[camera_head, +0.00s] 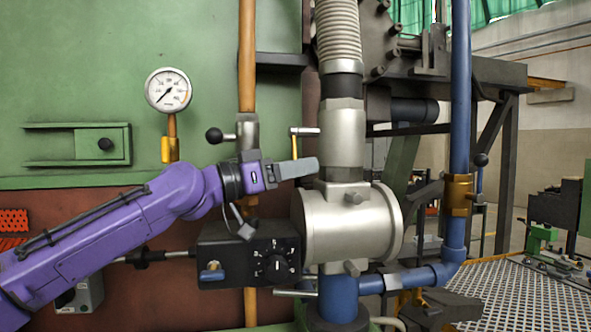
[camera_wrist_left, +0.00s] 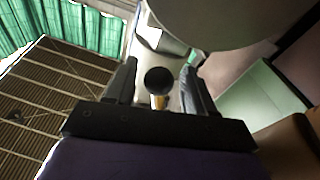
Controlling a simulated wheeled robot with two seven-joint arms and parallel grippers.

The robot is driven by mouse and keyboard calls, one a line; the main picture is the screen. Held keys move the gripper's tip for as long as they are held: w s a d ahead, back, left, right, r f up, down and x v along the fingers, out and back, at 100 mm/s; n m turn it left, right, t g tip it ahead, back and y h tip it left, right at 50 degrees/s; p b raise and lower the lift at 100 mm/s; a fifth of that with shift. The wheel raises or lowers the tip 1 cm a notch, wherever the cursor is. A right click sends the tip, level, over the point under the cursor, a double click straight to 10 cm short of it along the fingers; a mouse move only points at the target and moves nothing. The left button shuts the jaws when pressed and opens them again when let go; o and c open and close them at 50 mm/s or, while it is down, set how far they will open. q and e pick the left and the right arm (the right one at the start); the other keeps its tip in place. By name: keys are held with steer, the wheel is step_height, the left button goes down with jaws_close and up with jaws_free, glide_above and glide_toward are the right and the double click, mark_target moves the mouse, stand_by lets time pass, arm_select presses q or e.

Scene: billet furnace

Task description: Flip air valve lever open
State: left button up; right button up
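A yellow lever (camera_head: 294,143) hangs down from a small fitting left of the thick silver valve body (camera_head: 343,135). Its lower end is hidden behind my left gripper (camera_head: 304,165), which reaches in from the left. In the left wrist view a black ball knob (camera_wrist_left: 158,80) on a yellow stem (camera_wrist_left: 158,102) sits between the two fingers of my left gripper (camera_wrist_left: 158,70). The fingers are open, with a gap on both sides of the knob. A lever with a black knob (camera_head: 214,135) is on the orange pipe, and another black knob (camera_head: 480,160) is by the blue pipe. My right gripper is not in view.
A black control box (camera_head: 250,255) is below my left gripper. A big silver cylinder (camera_head: 350,225) is close on its right. A pressure gauge (camera_head: 168,90) is on the green furnace wall. The blue pipe (camera_head: 459,90) stands further right, above a grating floor (camera_head: 530,295).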

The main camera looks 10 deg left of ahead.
arm_select(q)
steer(key=shift+s+a+f+b, duration=0.15)
steer(key=shift+s+a+b, duration=0.05)
steer(key=shift+a+b, duration=0.15)
steer(key=b+v, duration=0.3)
steer(key=v, duration=0.6)
steer(key=shift+s+a, duration=0.15)
steer(key=shift+a, duration=0.2)
